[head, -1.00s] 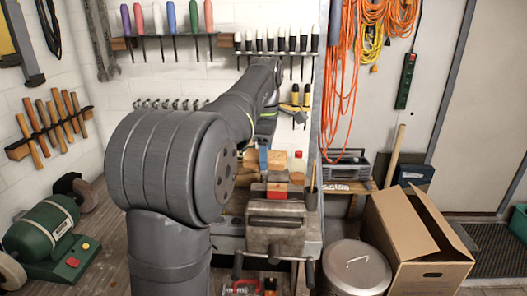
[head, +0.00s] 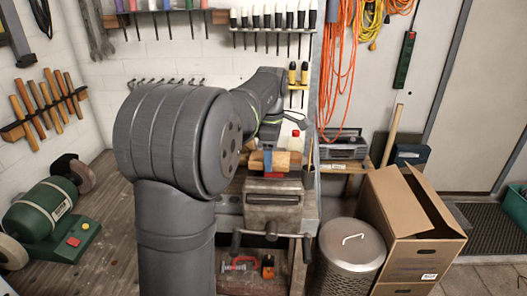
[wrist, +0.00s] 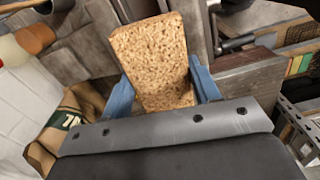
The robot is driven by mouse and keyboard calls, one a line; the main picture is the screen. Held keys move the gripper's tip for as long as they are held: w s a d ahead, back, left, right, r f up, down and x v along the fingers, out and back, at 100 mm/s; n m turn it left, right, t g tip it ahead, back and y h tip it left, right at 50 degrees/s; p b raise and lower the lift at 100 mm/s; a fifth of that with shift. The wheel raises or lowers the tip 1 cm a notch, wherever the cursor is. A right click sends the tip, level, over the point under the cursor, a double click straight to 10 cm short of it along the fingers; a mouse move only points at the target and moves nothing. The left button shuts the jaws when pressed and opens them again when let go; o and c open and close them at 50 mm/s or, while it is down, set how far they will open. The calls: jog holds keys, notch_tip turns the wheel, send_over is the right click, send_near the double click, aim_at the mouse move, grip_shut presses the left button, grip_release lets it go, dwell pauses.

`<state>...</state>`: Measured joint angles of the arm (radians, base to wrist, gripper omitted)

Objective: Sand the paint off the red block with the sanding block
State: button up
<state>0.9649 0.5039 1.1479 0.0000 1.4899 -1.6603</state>
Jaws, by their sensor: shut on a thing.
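My gripper (wrist: 162,92) has blue fingers, shut on the tan, grainy sanding block (wrist: 155,50), one finger on each side. In the head view the sanding block (head: 287,161) sits right over the grey vise (head: 273,212), with my gripper (head: 268,161) around its middle. The red block (head: 274,175) is in the vise jaws, and only a thin red strip of it shows below the sanding block. Its top is hidden, so I cannot tell whether the two touch. In the wrist view the sanding block hides the red block.
A bottle with a red cap (head: 295,139) stands behind the vise. A lidded metal bin (head: 350,256) and an open cardboard box (head: 415,225) stand to the right. A green bench grinder (head: 45,225) sits at the left. Tools hang on the back wall.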

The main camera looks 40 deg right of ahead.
aim_at(286, 157)
jog(key=shift+s+d, duration=1.55)
jog(key=shift+w+a, duration=2.2)
jog(key=shift+w+a+r, duration=0.1)
jog(key=shift+w+r, duration=0.05)
jog(key=shift+r, duration=3.95)
